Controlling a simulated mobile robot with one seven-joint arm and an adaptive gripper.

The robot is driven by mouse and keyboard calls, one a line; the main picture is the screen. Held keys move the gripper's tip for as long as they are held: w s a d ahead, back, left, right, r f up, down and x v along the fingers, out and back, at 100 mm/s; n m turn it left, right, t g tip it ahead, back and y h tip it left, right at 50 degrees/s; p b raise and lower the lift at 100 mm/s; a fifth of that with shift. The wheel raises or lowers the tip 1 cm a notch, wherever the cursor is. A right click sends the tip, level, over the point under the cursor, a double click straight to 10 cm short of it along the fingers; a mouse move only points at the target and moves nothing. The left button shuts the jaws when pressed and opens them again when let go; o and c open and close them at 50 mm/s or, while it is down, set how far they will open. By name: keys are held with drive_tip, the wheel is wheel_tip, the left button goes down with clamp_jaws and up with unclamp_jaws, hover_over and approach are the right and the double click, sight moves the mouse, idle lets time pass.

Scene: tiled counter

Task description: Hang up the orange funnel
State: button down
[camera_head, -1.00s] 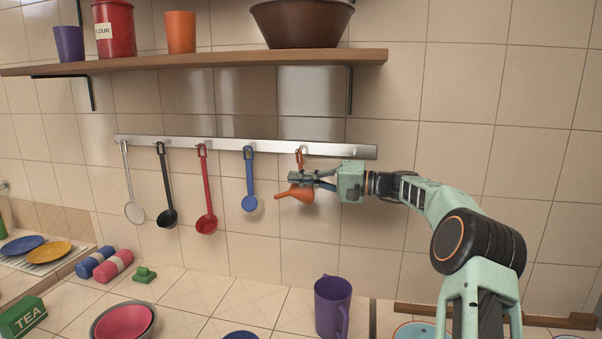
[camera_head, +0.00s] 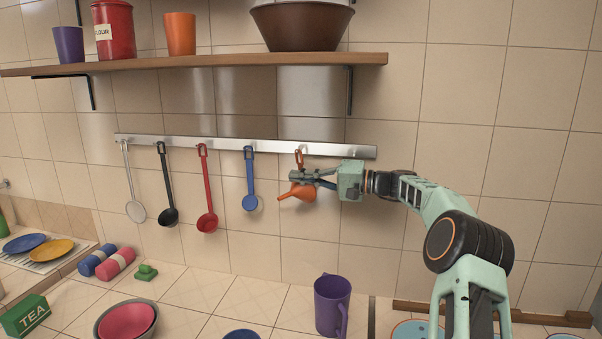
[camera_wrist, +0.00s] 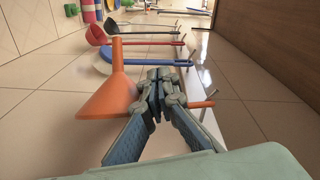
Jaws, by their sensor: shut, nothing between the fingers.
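The orange funnel (camera_head: 298,193) is at the right part of the metal wall rail (camera_head: 225,145). Its thin handle reaches up to a hook there, and its cone and spout tilt to the left. Whether the handle's loop sits on the hook is hard to tell. My gripper (camera_head: 297,176) is in front of the handle, between the rail and the cone. In the wrist view, the funnel (camera_wrist: 112,92) is just left of my gripper (camera_wrist: 158,85), with the handle end showing to the right. The fingers are shut and hide the middle of the handle.
A blue ladle (camera_head: 250,195), a red ladle (camera_head: 206,200), a black ladle (camera_head: 166,195) and a pale strainer (camera_head: 133,190) hang left of the funnel. A wooden shelf (camera_head: 210,59) is above. A purple mug (camera_head: 331,305) stands on the counter below.

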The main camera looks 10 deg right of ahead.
drive_tip(key=shift+w+d+p, duration=0.3)
drive_tip(key=shift+w+p, duration=0.4)
drive_tip(key=shift+p, duration=0.65)
drive_tip(key=shift+s+a+b, duration=0.3)
drive_tip(key=shift+s+b, duration=0.4)
drive_tip(key=shift+b, duration=0.75)
drive_tip(key=shift+s+a+b, duration=0.25)
drive_tip(key=shift+s+b, duration=0.45)
drive_tip(key=shift+b, duration=0.75)
idle(3.8)
